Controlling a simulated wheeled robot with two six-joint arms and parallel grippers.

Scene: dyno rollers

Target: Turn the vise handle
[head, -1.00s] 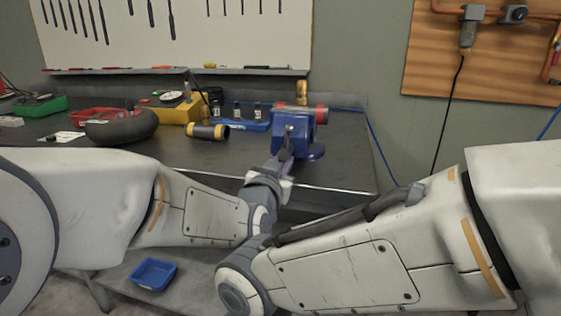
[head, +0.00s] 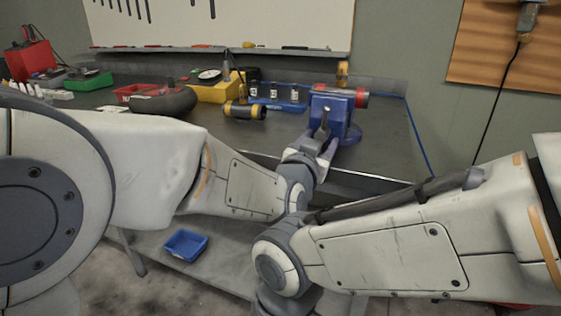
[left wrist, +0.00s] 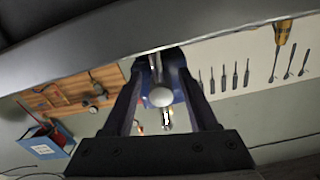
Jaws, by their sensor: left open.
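The blue vise (head: 345,116) stands at the right front corner of the dark workbench (head: 395,150), with a red-ended cylinder (head: 357,98) at its top. My left gripper (head: 323,142) is right in front of the vise, at its near side. In the left wrist view, my left gripper (left wrist: 161,75) is open, with its two dark fingers apart. The round pale knob of the vise handle (left wrist: 160,97) shows between the fingers, with a metal rod above it. I cannot tell whether a finger touches it. The fingertips partly hide the vise there. My right gripper is out of view.
A black-and-yellow cylinder (head: 245,111), a blue rack (head: 275,104), a yellow box (head: 215,92) and a dark ring (head: 163,104) lie left of the vise. A blue bin (head: 186,245) sits on the lower shelf. The benchtop's front edge is close under my left forearm.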

